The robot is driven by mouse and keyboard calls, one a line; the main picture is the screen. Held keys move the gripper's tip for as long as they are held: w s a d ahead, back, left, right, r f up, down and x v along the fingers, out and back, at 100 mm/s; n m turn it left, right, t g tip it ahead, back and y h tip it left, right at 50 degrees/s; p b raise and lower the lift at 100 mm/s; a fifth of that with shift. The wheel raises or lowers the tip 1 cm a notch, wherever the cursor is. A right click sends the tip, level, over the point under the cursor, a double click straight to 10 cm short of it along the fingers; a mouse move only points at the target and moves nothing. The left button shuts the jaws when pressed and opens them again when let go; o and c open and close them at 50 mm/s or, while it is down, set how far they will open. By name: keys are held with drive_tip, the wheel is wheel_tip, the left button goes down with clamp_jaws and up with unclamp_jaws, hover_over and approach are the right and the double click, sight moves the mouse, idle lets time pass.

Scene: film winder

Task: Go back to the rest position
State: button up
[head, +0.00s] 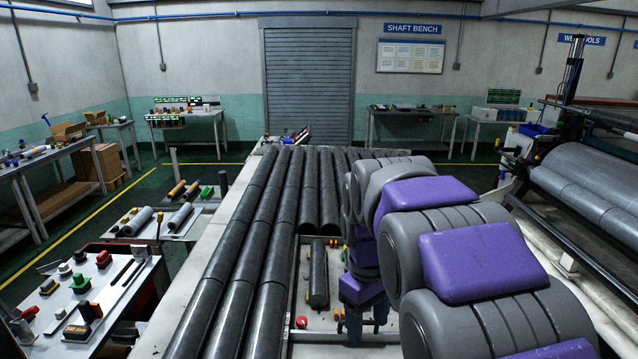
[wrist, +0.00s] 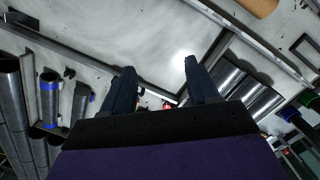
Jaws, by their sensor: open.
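My arm, grey with purple panels, fills the right middle of the head view. My gripper (head: 367,322) points down at its end, partly hidden by the arm, over a pale work surface (head: 330,345) at the right of long black rollers (head: 240,250). In the wrist view my gripper (wrist: 158,70) shows two dark fingers spread apart, with nothing held between them. Beyond the fingertips lies a pale, shiny surface (wrist: 150,45). I cannot tell how far the fingertips are from it.
A short dark cylinder (head: 318,275) lies left of my gripper, near a small red knob (head: 301,321). A winder with large grey rolls (head: 590,175) stands at right. A tool cart (head: 100,310) stands at left. A grey shutter (head: 308,85) is at the back.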

drive_tip(key=s+d+f+m, duration=0.1)
drive_tip(key=s+f+m, duration=0.1)
drive_tip(key=s, duration=0.7)
drive_tip(key=s+d+f+m, duration=0.2)
drive_tip(key=s+f, duration=0.2)
drive_tip(key=s, duration=0.6)
drive_tip(key=s+d+f+m+b, duration=0.1)
drive_tip(key=s+f+m, duration=0.2)
drive_tip(key=s, duration=0.6)
drive_tip(key=shift+s+d+g+y, duration=0.2)
drive_tip(key=shift+s+g+y, duration=0.1)
drive_tip(key=shift+s+g, duration=0.1)
